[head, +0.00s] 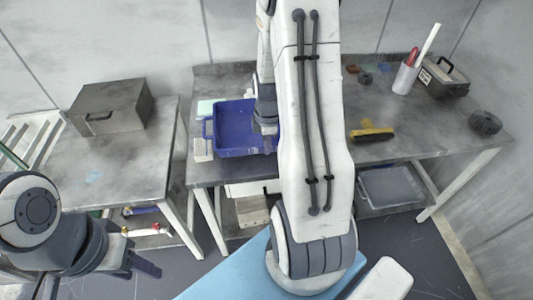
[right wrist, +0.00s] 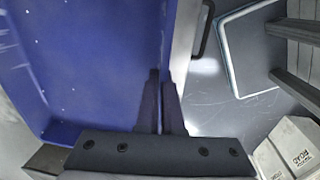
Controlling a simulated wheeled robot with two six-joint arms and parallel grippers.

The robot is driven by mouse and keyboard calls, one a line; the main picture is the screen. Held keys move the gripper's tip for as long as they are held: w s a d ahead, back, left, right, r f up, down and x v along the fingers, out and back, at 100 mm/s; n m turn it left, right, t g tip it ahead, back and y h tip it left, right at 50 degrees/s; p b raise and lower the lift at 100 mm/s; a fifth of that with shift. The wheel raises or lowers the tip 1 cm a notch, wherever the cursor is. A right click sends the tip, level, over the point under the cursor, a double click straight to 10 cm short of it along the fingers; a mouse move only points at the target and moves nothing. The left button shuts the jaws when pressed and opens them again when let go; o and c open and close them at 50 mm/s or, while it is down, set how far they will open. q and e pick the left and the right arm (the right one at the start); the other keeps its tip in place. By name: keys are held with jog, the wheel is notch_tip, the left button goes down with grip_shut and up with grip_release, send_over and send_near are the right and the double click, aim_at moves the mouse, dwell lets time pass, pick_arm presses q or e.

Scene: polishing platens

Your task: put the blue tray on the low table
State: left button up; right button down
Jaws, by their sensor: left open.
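The blue tray (head: 229,146) is at the left end of the long grey bench (head: 400,151) in the head view, partly hidden by my right arm. I cannot tell whether it rests on the bench or is just above it. In the right wrist view the blue tray (right wrist: 75,65) fills the left side. My right gripper (right wrist: 161,85) has one finger inside and one outside the tray's side wall, close together on it. My left gripper (head: 140,265) is open and empty at lower left, away from the tray. The separate grey table (head: 120,165) at left seems to be the low table.
A grey box (head: 110,106) stands at the back of the left table; its front is clear. The bench bears a white cup (head: 404,78), a toolbox (head: 445,76), a yellow-and-black tool (head: 371,132) and a dark round part (head: 485,122). A grey bin (head: 392,186) is below.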

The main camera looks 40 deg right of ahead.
notch_tip(320, 180, down, 4)
jog(key=shift+r, duration=0.15)
jog(key=shift+f+b, duration=0.3)
jog(key=shift+f, duration=0.05)
jog(key=c, duration=1.1)
grip_release()
jog(key=shift+o, duration=0.2)
jog(key=shift+r, duration=0.1)
jog(key=shift+r, duration=0.25)
notch_tip(320, 180, up, 12)
jog(key=p, duration=0.1)
jog(key=shift+s+a+p, duration=0.3)
jog(key=shift+s+p, duration=0.05)
jog(key=shift+s, duration=0.1)
